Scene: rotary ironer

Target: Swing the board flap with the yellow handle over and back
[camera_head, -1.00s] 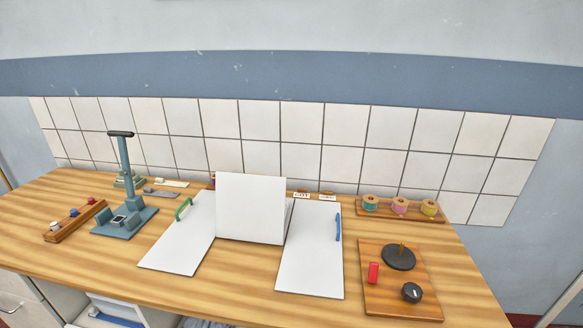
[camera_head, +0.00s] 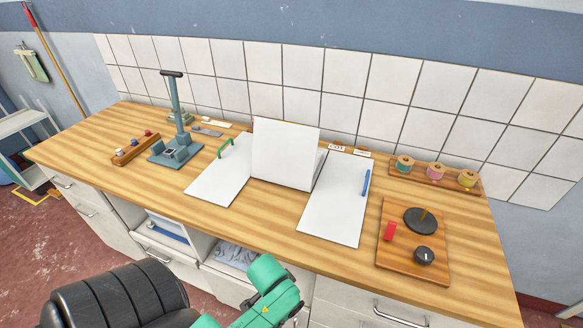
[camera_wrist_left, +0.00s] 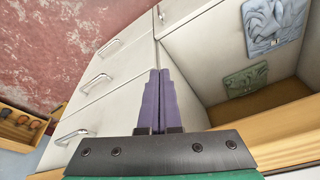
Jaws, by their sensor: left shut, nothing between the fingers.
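In the head view the white folding board lies on the wooden worktop. Its middle flap (camera_head: 286,152) stands up, tilted. The left flap (camera_head: 216,177) lies flat with a green handle (camera_head: 227,147). The right flap (camera_head: 332,208) lies flat with a blue handle (camera_head: 366,183). I see no yellow handle; the area behind the upright flap is hidden. My left gripper (camera_wrist_left: 159,74) shows in the left wrist view, shut and empty, in front of the drawer cabinet and away from the board. My right gripper is not in view.
A grey-green press (camera_head: 174,150) and a peg rack (camera_head: 135,149) stand left of the board. A spool rack (camera_head: 433,182) and a wooden panel with a knob (camera_head: 405,272) are at the right. Below, open shelves hold folded cloths (camera_head: 236,256). The worktop's front strip is clear.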

